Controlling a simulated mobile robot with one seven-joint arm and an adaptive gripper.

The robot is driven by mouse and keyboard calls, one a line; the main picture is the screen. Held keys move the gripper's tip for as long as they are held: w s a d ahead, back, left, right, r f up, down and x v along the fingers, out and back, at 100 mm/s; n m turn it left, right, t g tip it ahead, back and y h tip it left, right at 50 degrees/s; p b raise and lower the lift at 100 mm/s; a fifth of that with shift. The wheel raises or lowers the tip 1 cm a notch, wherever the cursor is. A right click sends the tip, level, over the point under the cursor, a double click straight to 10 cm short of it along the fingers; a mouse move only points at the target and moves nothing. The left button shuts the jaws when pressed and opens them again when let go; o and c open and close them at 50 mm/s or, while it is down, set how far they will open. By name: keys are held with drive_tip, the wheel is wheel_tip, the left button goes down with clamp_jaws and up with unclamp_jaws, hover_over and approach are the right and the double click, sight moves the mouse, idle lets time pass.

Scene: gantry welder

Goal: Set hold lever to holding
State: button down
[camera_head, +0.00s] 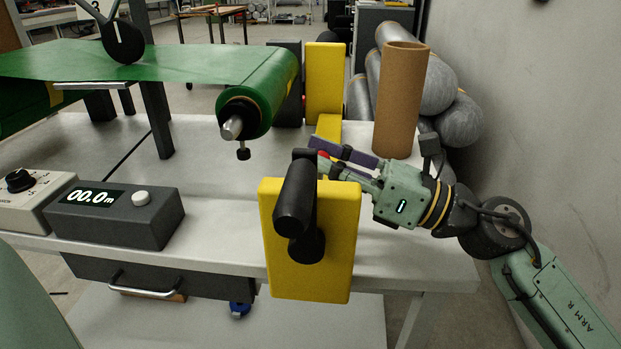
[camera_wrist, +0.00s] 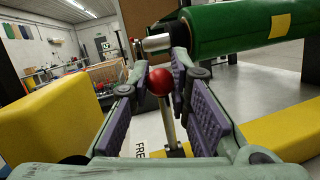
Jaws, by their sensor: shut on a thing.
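The hold lever shows in the wrist view as a red ball knob (camera_wrist: 160,82) on an upright metal stem. My gripper (camera_wrist: 162,72) has a purple-padded finger on each side of the knob and is shut on it. In the head view my gripper (camera_head: 324,157) reaches in from the right, behind the front yellow block, and only a little of the red knob (camera_head: 323,154) shows. Letters reading "FRE", partly cut off by my finger, stand on the pale surface (camera_wrist: 141,151) left of the stem. The lever's base is hidden in the head view.
A yellow block (camera_head: 344,250) with a black crank handle (camera_head: 294,195) stands in front of my fingers. A green roll (camera_head: 262,95) on a shaft lies behind to the left, and a brown tube (camera_head: 400,100) stands behind my gripper. A counter box (camera_head: 115,215) reads 00.0m.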

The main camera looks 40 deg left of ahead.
drive_tip(key=shift+w+d, duration=0.15)
drive_tip(key=c, duration=1.5)
unclamp_jaws()
drive_tip(key=shift+o, duration=0.2)
drive_tip(key=v, duration=1.2)
drive_tip(key=shift+f, duration=0.1)
drive_tip(key=shift+c, duration=0.3)
